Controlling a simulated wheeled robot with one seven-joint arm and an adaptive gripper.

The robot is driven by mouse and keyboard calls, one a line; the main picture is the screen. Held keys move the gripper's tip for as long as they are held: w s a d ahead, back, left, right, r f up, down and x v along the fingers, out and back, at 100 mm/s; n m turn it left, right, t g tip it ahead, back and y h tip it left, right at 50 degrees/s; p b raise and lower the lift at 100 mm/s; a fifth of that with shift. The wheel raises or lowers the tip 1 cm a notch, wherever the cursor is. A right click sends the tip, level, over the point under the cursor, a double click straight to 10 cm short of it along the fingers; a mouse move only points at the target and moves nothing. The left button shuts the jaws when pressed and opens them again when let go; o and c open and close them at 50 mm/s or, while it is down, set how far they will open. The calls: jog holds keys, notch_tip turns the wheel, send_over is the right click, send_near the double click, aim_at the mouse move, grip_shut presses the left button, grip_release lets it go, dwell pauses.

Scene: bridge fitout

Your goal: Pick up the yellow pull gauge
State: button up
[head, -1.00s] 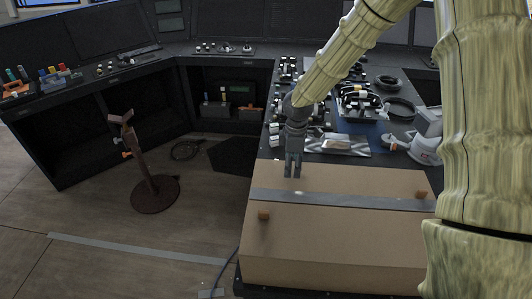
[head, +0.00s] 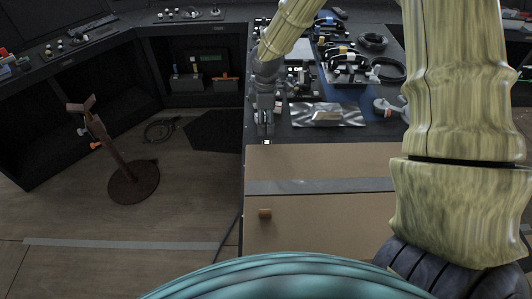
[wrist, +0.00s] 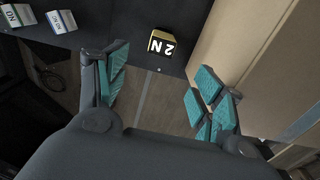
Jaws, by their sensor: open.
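A small block with a black face marked "2 N" and yellow sides, the yellow pull gauge (wrist: 162,41), sits on the dark console edge in the wrist view. In the head view only a small pale patch of it (head: 267,141) shows, just below my fingertips. My gripper (head: 265,130) points down near the far left corner of the cardboard box. In the wrist view my gripper (wrist: 158,88) has its teal-padded fingers spread wide and nothing between them. The gauge appears ahead of the fingers, apart from them.
Two white-faced blocks (wrist: 61,22) stand at upper left in the wrist view. The cardboard box (head: 320,220) lies close to the gauge. A crinkled silver sheet (head: 326,115) and headsets (head: 345,62) occupy the console. Open floor lies left, with a rusty stand (head: 125,165).

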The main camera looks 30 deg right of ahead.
aim_at(265, 143)
notch_tip(265, 143, down, 2)
jog(key=shift+w+a+b, duration=0.1)
jog(key=shift+a+b, duration=0.05)
jog(key=shift+b, duration=0.55)
notch_tip(265, 143, down, 6)
jog(key=b, duration=0.5)
jog(key=shift+r, duration=0.25)
jog(key=shift+f+p, duration=0.65)
jog(key=shift+f, duration=2)
jog(key=shift+s+d+f+p, duration=0.15)
jog(key=shift+f+p, duration=0.35)
jog(key=shift+f, duration=0.15)
jog(key=shift+s+d+f+p, duration=0.15)
jog(key=shift+f+p, duration=0.3)
jog(key=shift+f, duration=0.15)
jog(key=shift+f+p, duration=0.45)
jog(key=shift+f, duration=0.95)
jog(key=c, duration=1.5)
grip_shut()
jog(key=shift+r, duration=0.1)
